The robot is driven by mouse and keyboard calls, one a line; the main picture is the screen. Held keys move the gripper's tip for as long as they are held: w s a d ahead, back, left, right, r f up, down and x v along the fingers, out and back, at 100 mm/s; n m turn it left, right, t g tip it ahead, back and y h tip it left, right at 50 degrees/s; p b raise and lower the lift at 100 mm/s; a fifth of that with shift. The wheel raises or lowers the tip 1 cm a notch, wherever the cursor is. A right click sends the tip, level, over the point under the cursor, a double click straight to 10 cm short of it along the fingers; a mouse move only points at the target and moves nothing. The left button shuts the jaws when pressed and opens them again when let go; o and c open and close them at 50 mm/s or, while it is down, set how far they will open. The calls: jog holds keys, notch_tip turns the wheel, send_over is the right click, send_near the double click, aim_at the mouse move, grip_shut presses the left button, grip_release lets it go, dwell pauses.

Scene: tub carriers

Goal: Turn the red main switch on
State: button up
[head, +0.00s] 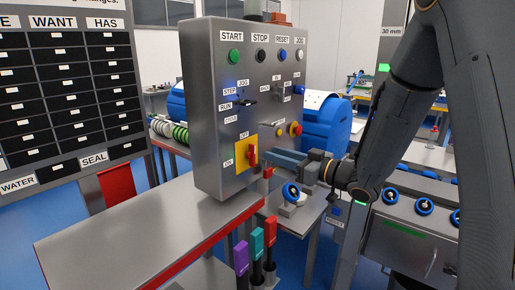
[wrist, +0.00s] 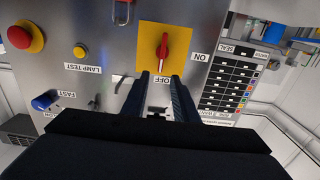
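The red main switch (head: 252,157) is a red handle on a yellow plate, low on the front of the grey control box (head: 212,150). In the wrist view, the red handle (wrist: 162,47) stands upright on its plate, in line with the OFF label; the ON label is to the right. In the head view, OFF is above the plate and ON is at its left. My gripper (head: 272,160) is just right of the switch. In the wrist view, my gripper (wrist: 163,83) is open, with two dark fingers apart below the plate and nothing between them.
A red-and-yellow emergency button (head: 295,129) and other knobs sit on the same box face. A steel bench (head: 130,235) with a red edge stands in front. Purple, teal and red handles (head: 256,245) rise below the box. A side table with a blue-rimmed valve (head: 290,193) stands near my arm.

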aim_at(251, 155)
jog(key=p+x, duration=0.1)
jog(key=x, duration=0.6)
jog(key=shift+a+p, duration=0.2)
jog(key=shift+p, duration=0.15)
jog(key=shift+w, duration=0.1)
grip_shut()
